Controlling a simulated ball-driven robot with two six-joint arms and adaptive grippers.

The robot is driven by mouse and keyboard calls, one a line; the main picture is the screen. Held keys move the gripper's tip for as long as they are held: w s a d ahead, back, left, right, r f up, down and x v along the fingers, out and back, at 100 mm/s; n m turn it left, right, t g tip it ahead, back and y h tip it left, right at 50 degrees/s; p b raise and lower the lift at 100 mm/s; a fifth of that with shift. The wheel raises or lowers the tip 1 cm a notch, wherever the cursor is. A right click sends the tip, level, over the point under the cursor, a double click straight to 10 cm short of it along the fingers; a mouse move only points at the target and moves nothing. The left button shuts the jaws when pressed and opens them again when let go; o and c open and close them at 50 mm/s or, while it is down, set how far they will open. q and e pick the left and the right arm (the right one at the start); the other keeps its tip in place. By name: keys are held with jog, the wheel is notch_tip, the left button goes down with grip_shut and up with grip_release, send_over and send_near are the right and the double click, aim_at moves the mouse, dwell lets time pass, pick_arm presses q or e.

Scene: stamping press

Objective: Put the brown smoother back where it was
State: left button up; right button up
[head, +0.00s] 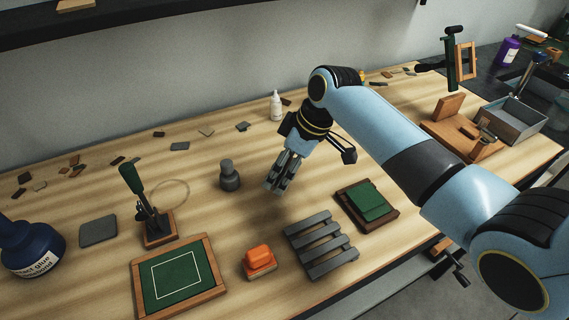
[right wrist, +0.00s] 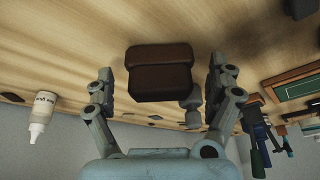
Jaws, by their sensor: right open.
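The brown smoother (right wrist: 160,75), a dark brown two-tiered block, shows in the right wrist view between the two fingers of my right gripper (right wrist: 161,85). The fingers stand apart on either side of it, with visible gaps. In the head view my right gripper (head: 278,186) points down over the middle of the table, and I cannot make out the smoother there. I cannot tell whether the smoother rests on the tabletop. My left gripper is not in view.
On the wooden table (head: 330,272), a grey weight (head: 229,177) stands left of the gripper and a white bottle (head: 276,106) behind. A grey slatted rack (head: 320,245), an orange-topped block (head: 259,260) and a green-topped block (head: 367,203) are in front. A green-matted frame (head: 207,290) lies front left.

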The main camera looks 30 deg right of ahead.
jog(key=v, duration=1.2)
jog(key=shift+r, duration=0.1)
